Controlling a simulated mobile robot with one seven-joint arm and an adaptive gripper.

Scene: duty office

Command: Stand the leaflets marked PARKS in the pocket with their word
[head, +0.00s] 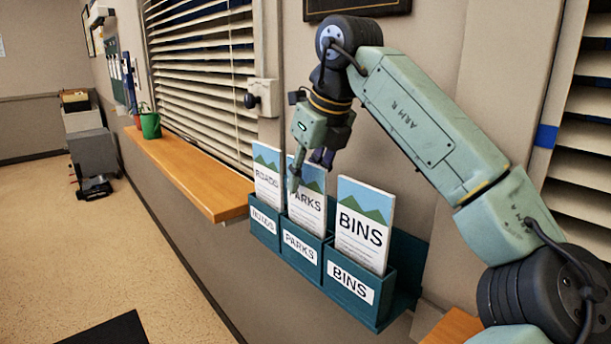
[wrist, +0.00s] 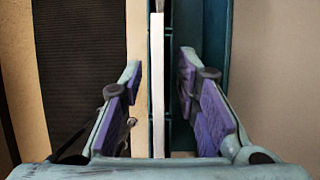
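The PARKS leaflets (head: 308,214), white with a green hill print, stand nearly upright in the middle pocket. That pocket's label (head: 299,246) also reads PARKS. Their lower end is hidden behind the pocket front. My gripper (head: 306,172) is at their upper part, one finger in front of the printed face. In the wrist view, a thin white edge (wrist: 157,90) runs between the purple-padded fingers (wrist: 160,65), with gaps on both sides. The gripper is open around the leaflets.
ROADS leaflets (head: 267,186) stand in the left pocket and BINS leaflets (head: 362,228) in the right pocket, close on either side. The teal rack (head: 317,290) is on the wall. A wooden sill (head: 190,172) with a green pot (head: 150,125) runs left.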

